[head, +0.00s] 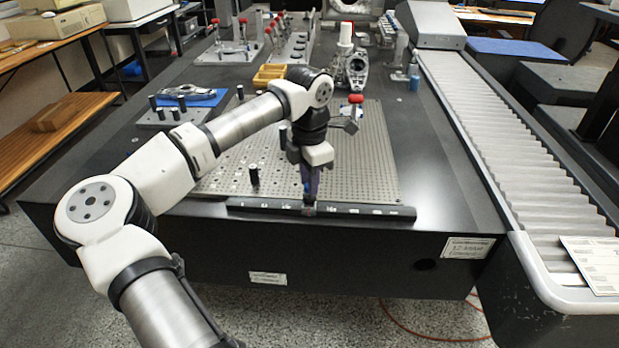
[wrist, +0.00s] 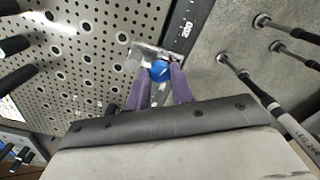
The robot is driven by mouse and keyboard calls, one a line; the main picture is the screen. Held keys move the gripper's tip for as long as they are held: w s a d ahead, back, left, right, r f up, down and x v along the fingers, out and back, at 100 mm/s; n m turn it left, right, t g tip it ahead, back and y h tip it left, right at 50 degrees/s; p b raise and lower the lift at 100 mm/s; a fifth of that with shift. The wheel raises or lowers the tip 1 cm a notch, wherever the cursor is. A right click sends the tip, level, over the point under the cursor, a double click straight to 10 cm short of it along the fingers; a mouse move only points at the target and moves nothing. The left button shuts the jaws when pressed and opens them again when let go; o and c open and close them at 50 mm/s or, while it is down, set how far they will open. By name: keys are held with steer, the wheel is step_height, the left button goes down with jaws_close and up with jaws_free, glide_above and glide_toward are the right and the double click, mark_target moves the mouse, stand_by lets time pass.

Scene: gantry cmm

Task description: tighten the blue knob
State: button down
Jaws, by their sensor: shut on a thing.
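The blue knob (wrist: 160,71) sits on a small silvery metal fitting (wrist: 142,55) beside a dark rail (wrist: 181,35) in the wrist view. My gripper (wrist: 158,80) has its two purple fingers on either side of the knob, shut on it. In the head view my gripper (head: 309,203) points down at the front edge of the perforated plate (head: 355,165), over the dark marked rail (head: 365,211). The knob cannot be made out there, behind the fingers.
A black post (head: 254,176) stands left of my gripper on the plate. A red-knobbed clamp (head: 355,99) is behind it. A ribbed grey guideway (head: 490,120) runs along the right. The dark tabletop between is clear.

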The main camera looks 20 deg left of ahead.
steer(key=shift+w+r, duration=0.1)
steer(key=c, duration=1.2)
jaws_free()
